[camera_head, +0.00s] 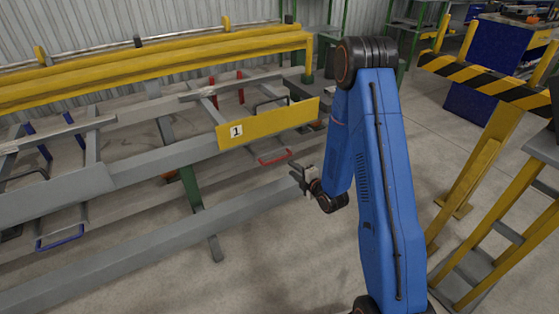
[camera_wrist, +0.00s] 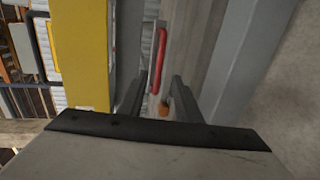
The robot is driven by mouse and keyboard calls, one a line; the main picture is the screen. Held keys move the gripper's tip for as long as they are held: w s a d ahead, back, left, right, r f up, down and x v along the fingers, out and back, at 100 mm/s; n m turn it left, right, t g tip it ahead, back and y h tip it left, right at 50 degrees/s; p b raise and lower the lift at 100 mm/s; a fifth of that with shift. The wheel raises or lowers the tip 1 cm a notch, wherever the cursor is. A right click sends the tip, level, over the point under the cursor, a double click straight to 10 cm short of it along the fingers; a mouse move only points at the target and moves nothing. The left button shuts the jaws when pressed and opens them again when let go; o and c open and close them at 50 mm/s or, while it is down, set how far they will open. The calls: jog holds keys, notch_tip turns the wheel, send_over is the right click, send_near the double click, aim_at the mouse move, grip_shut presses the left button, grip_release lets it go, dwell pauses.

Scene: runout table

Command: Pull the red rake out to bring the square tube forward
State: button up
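The red rake's handle (camera_head: 275,157) is a red loop sticking out below the yellow plate marked 1. Two red uprights (camera_head: 240,90) stand farther back on the rack. A grey bar, which looks like the square tube (camera_head: 232,87), lies lengthwise in front of these uprights. My gripper (camera_head: 297,174) is just right of the red handle, apart from it in the head view. In the wrist view my gripper (camera_wrist: 158,80) has its two fingers apart, and the red handle (camera_wrist: 161,55) shows beyond and between them. Nothing is held. The rake's middle is hidden under the rack.
The yellow plate (camera_head: 267,124) hangs on the rack's front edge, close above the handle. A blue handle (camera_head: 60,238) and another grey bar (camera_head: 55,134) are at the left. A yellow-and-black barrier (camera_head: 490,80) stands at the right. The floor before the rack is clear.

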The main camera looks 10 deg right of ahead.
aim_at(279, 159)
jog(key=x, duration=1.2)
jog(key=shift+w+a, duration=0.15)
jog(key=shift+w, duration=0.05)
grip_shut()
